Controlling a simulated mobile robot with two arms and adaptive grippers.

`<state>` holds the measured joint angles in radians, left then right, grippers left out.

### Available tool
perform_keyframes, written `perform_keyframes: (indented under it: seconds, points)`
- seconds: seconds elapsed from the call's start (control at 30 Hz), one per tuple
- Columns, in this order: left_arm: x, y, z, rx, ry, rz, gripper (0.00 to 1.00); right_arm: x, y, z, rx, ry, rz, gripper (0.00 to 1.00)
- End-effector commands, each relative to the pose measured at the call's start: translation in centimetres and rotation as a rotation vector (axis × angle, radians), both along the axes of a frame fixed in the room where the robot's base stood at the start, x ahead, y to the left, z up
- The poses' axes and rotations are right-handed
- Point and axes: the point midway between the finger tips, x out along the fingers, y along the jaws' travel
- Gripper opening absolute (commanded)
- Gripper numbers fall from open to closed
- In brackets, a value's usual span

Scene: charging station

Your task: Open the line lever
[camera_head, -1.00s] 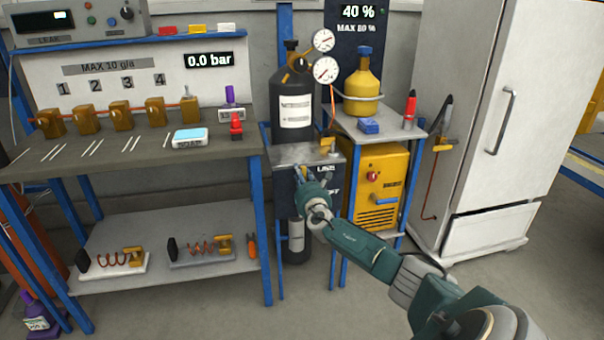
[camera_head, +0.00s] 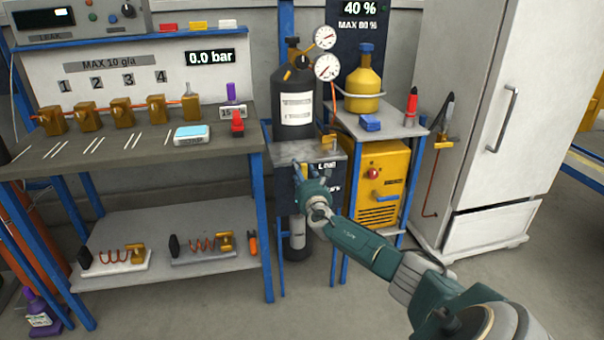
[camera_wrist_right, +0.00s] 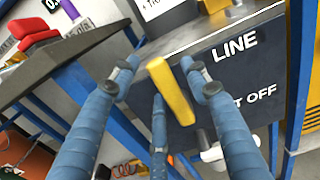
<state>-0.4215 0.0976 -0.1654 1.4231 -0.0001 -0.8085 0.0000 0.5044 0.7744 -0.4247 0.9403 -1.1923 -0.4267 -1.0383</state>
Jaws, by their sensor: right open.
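The line lever is a yellow bar (camera_wrist_right: 172,92) on a dark panel (camera_wrist_right: 238,75) lettered "LINE" in the right wrist view. It stands tilted, its top leaning left. My right gripper (camera_wrist_right: 163,84) is open, with blue fingers on both sides of the lever and a third finger just below and left of it. I see no clear grip on the lever. My left gripper is out of view.
A dark gas cylinder (camera_head: 294,100) with gauges stands behind the panel. The workbench (camera_head: 120,150) is at left, with a display reading 0.0 bar (camera_head: 210,57). A yellow cabinet (camera_head: 378,190) and white fridge (camera_head: 490,110) are at right. The floor in front is clear.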

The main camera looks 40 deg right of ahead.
Motion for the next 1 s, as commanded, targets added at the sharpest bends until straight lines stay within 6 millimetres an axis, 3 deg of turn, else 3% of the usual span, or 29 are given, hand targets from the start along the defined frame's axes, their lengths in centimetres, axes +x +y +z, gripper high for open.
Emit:
perform_keyframes:
  seconds: [0.27, 0.7, 1.0]
  points:
    - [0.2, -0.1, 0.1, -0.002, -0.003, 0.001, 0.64, -1.4, 0.9, 0.0, 0.0, -0.001, 0.002, 0.46]
    - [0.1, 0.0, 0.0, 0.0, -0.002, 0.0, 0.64, -7.9, 4.9, -0.2, -0.001, 0.004, 0.004, 0.46]
    - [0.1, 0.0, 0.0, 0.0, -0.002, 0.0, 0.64, -10.1, 6.2, 0.0, -0.001, 0.001, 0.001, 0.46]
